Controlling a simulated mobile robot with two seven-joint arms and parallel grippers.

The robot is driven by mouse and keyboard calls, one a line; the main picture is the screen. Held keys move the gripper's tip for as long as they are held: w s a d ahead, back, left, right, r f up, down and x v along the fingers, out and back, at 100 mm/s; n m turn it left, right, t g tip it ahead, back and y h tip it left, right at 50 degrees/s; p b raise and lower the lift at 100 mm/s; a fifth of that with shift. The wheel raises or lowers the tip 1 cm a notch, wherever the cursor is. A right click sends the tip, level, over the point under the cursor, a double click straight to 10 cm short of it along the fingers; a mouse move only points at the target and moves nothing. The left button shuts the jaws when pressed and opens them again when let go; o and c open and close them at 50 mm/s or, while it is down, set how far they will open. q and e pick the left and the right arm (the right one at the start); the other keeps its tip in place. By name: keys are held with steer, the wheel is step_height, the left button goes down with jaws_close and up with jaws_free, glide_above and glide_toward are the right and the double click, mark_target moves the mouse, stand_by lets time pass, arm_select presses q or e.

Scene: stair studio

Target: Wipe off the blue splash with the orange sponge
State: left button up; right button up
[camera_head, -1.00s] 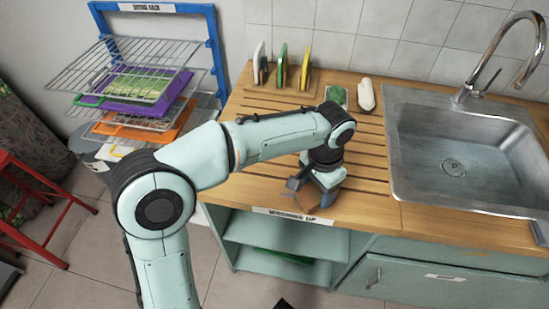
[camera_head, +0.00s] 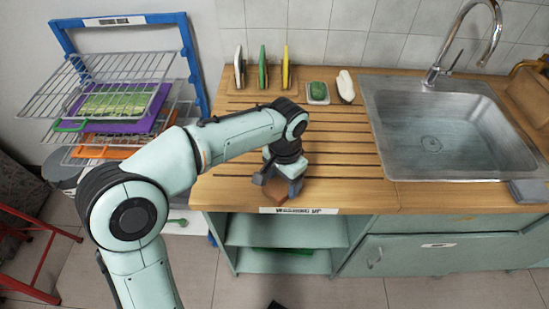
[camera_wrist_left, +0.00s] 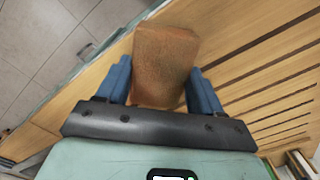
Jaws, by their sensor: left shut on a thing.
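The orange sponge (camera_wrist_left: 165,62), a brownish-orange block, is between the two blue fingers of my left gripper (camera_wrist_left: 163,88) in the wrist view. In the head view my left gripper (camera_head: 277,184) points down at the front edge of the wooden counter, shut on the sponge. Only a small brown part of the sponge (camera_head: 275,192) shows there. I cannot tell whether the sponge touches the wood. I see no blue splash in either view; the arm and gripper hide part of the counter. My right gripper is not in view.
The grooved wooden counter (camera_head: 350,190) holds upright boards (camera_head: 262,66), a green item in a small dish (camera_head: 318,92) and a white item (camera_head: 346,85) at the back. A steel sink (camera_head: 378,130) is right. A wire rack (camera_head: 55,95) stands left.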

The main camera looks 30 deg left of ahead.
arm_select(q)
step_height(320, 180, up, 4)
steer(key=shift+w+d+f+p, duration=0.1)
steer(key=shift+w+d+p, duration=0.05)
steer(key=shift+p, duration=1.05)
step_height(320, 180, up, 4)
steer(key=p, duration=0.4)
